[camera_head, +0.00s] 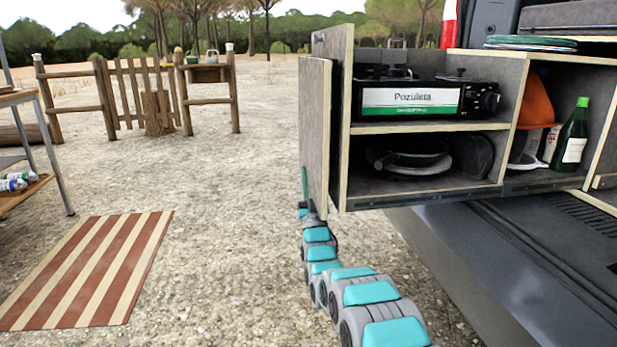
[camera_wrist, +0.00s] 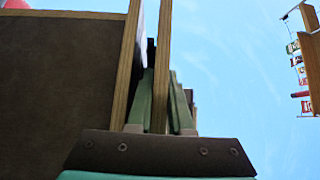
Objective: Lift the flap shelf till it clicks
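The flap shelf (camera_head: 314,130) is a grey board with pale wooden edges. It hangs down, upright, beside the left end of the kitchen cabinet (camera_head: 425,127). My gripper (camera_head: 305,178) is at its lower edge, reaching up from below. In the wrist view the flap shelf (camera_wrist: 163,45) shows edge-on between the two green fingers of my gripper (camera_wrist: 161,88), one on each side and seemingly against it. The gripper looks shut on the board. The far finger is hidden behind the board in the head view, and no hinge or catch can be made out.
A camping stove (camera_head: 420,98) and dark pans (camera_head: 410,160) sit in the cabinet; a green bottle (camera_head: 572,138) stands at right. The van bumper (camera_head: 500,270) is below. Gravel left of the flap is open, with a striped mat (camera_head: 88,270) and a metal-legged table (camera_head: 52,150) farther left.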

